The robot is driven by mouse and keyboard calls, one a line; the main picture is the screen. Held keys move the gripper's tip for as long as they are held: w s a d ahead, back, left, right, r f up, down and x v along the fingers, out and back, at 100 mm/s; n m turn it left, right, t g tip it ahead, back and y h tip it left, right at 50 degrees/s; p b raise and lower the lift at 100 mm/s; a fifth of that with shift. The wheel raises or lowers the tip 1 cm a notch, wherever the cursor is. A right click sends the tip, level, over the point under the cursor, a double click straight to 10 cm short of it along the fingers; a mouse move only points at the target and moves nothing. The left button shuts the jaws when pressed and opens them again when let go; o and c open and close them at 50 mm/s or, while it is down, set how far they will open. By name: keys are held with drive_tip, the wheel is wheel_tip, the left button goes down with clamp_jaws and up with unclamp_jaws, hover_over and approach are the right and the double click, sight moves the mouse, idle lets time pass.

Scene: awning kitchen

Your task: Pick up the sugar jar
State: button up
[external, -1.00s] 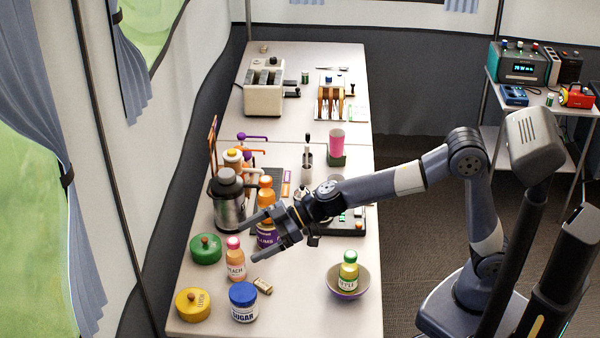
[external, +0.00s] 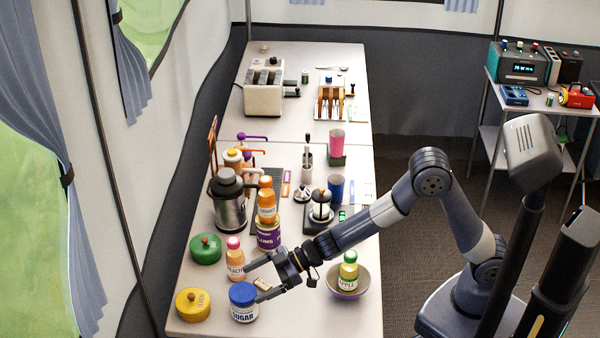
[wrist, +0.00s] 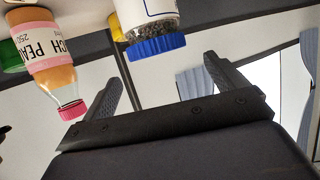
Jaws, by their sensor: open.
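The sugar jar (external: 243,303) is a white jar with a blue lid and a SUGAR label. It stands upright at the near end of the table. My gripper (external: 252,283) is open and empty, with its fingers pointing left, close to the jar's upper right side. In the wrist view the jar (wrist: 150,22) appears upside down, its blue lid level with the space just beyond my open fingers (wrist: 165,75). The exact gap between fingers and jar cannot be told.
A peach bottle (external: 235,262) stands just behind the jar, very close to one finger; it also shows in the wrist view (wrist: 50,55). A bowl (external: 362,290) holding an apple bottle (external: 348,272) is to the right.

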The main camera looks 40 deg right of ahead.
sight(246, 290)
drive_tip(key=shift+d+f+x, duration=0.1)
drive_tip(key=shift+f+x, duration=0.1)
drive_tip(key=shift+x, duration=0.75)
drive_tip(key=shift+d+f+x, duration=0.1)
drive_tip(key=shift+f+x, duration=0.1)
drive_tip(key=shift+x, duration=0.7)
drive_tip(key=shift+f+x, duration=0.2)
drive_tip(key=shift+x, duration=0.75)
drive_tip(key=shift+s, duration=0.1)
drive_tip(key=c, duration=1.7)
